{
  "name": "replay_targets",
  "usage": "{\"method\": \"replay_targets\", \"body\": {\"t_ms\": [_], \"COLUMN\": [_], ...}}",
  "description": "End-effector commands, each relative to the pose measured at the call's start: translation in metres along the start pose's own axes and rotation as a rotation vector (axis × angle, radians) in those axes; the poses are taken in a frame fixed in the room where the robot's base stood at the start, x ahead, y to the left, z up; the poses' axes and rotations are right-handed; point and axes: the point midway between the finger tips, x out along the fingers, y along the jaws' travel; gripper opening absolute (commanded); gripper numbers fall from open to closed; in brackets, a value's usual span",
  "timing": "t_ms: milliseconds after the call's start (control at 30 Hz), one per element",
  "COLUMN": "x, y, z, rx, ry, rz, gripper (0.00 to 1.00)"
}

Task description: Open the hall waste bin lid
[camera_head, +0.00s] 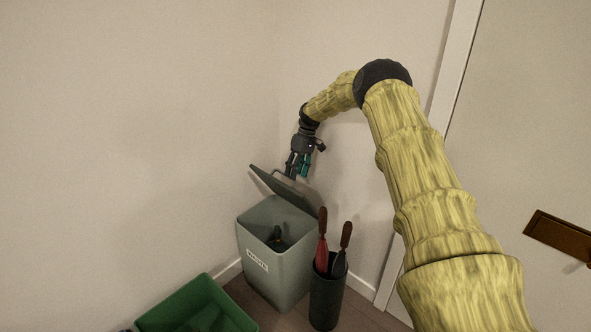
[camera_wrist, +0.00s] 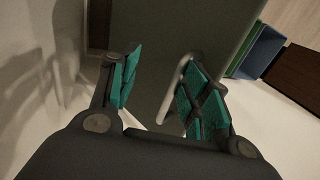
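The grey-green waste bin (camera_head: 270,270) stands in the corner, with a white label on its front. Its lid (camera_head: 283,188) is raised and tilted back, so the inside shows, with a dark object (camera_head: 277,238) in it. My gripper (camera_head: 297,165) is at the lid's upper side. In the wrist view the lid (camera_wrist: 210,28) fills the upper middle, and a pale looped handle (camera_wrist: 180,85) lies between my spread teal fingers (camera_wrist: 158,88), close to the right one. The fingers are apart; whether the right one touches the handle I cannot tell.
A dark umbrella stand (camera_head: 327,298) with a red and a dark umbrella is right of the bin. An open green box (camera_head: 185,303) is at the front left. Walls stand close behind, and a door (camera_head: 530,130) is at the right. A blue box (camera_wrist: 263,52) shows in the wrist view.

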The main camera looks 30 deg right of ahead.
Motion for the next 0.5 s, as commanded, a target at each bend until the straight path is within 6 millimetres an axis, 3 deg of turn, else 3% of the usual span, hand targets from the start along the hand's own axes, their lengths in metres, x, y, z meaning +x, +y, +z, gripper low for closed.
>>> {"method": "replay_targets", "body": {"t_ms": [333, 500], "x": [0.005, -0.006], "y": [0.004, 0.002], "z": [0.004, 0.003], "rx": [0.002, 0.001], "ry": [-0.011, -0.010], "rz": [0.002, 0.002], "gripper": [0.32, 0.32]}}
